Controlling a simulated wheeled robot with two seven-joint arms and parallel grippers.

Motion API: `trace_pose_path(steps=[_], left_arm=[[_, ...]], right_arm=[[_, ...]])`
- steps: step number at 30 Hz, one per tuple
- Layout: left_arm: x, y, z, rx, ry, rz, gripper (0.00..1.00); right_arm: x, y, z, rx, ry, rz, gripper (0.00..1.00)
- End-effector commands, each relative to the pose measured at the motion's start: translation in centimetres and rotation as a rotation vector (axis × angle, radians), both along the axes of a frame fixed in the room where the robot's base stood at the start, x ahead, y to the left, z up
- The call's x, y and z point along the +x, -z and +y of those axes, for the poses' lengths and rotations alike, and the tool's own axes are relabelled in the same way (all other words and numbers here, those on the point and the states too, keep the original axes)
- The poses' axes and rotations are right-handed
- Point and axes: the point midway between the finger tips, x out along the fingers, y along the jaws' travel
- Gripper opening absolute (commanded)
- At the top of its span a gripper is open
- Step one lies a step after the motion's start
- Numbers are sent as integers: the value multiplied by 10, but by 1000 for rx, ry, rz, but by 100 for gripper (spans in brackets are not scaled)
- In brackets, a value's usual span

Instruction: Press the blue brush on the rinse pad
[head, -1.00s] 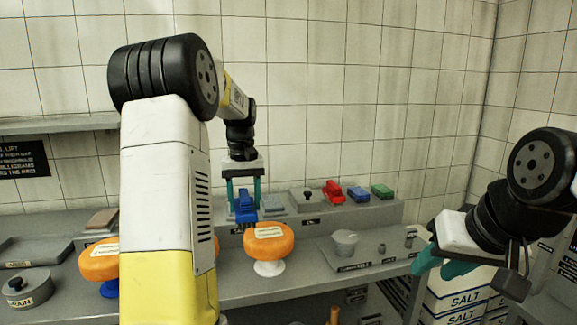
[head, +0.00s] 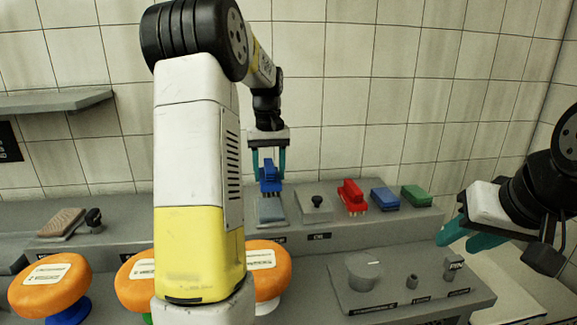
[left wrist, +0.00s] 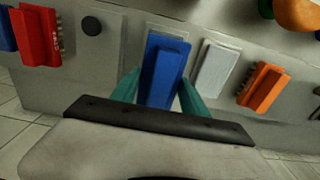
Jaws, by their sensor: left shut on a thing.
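My left gripper (head: 269,170) is shut on the blue brush (head: 270,181), which hangs roughly upright with its bristles down. A pale grey-blue pad (head: 271,210) lies on the raised shelf just below the brush; its label is unreadable. A small gap seems to show between bristles and pad. In the left wrist view the blue brush (left wrist: 163,72) sits between the teal fingers, and the pale pad (left wrist: 216,66) is just right of it. My right gripper (head: 466,236) is open and empty at the right, over the bench.
A knobbed grey block (head: 316,207), a red brush (head: 352,196), another blue brush (head: 385,199) and a green one (head: 416,196) stand right of the pad. An orange brush (left wrist: 264,88) shows in the left wrist view. A brown pad (head: 62,222) lies left.

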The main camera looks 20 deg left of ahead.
Motion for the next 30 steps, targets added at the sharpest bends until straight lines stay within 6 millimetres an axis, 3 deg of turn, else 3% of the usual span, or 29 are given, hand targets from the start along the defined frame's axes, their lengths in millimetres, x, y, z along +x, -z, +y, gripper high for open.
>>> trace_pose_path(steps=[15, 30], left_arm=[[0, 46, 0, 0, 0, 0, 20], [0, 49, 0, 0, 0, -1, 20]], right_arm=[[0, 0, 0, 0, 0, 1, 36], [0, 0, 0, 0, 0, 1, 36]])
